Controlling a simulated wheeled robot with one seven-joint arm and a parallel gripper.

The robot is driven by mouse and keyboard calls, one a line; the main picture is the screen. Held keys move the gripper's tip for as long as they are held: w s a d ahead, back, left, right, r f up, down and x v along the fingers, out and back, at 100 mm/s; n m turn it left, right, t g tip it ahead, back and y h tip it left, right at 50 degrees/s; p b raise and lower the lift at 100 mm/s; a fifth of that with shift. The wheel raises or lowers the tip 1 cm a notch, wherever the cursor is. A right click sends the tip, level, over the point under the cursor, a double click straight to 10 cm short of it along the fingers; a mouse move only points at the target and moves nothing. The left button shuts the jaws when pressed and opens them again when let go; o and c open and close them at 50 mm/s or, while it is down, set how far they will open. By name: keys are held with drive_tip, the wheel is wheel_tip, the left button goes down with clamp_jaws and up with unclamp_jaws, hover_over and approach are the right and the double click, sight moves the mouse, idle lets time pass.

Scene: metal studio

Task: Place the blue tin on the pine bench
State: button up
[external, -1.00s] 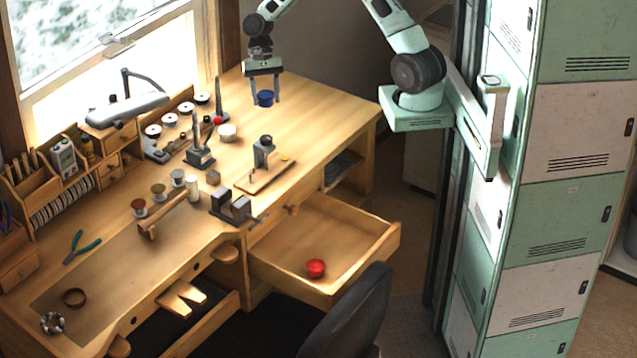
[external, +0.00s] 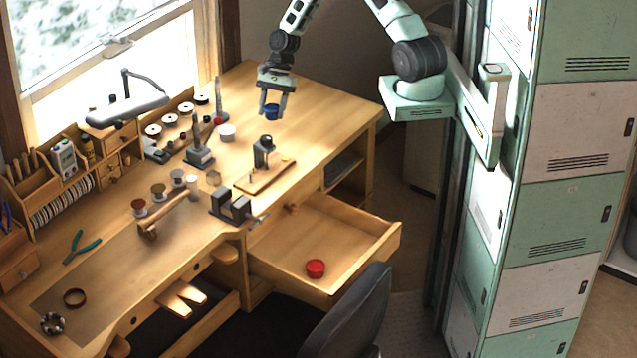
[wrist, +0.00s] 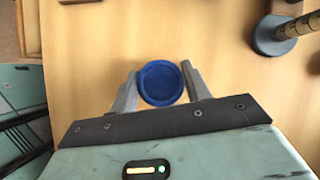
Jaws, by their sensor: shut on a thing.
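The blue tin (external: 272,111) is between the fingers of my gripper (external: 273,113), over the far right part of the pine bench (external: 325,115). In the wrist view, the round blue tin (wrist: 160,83) sits between the two grey fingers of my gripper (wrist: 161,86), with bare bench wood around it. My gripper is shut on the tin. The fingers partly hide the tin in the external view. I cannot tell whether its base touches the bench top or is slightly above it.
A white round tin (external: 227,132) and a dark-based stand (external: 199,155) are left of my gripper. A small press on a wooden board (external: 264,176) is nearer the front. An open drawer (external: 340,245) holds a red tin (external: 315,268). The bench's right end is clear.

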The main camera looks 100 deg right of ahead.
drive_tip(key=shift+f, duration=1.1)
drive_tip(key=o, duration=1)
drive_tip(key=shift+c, duration=0.2)
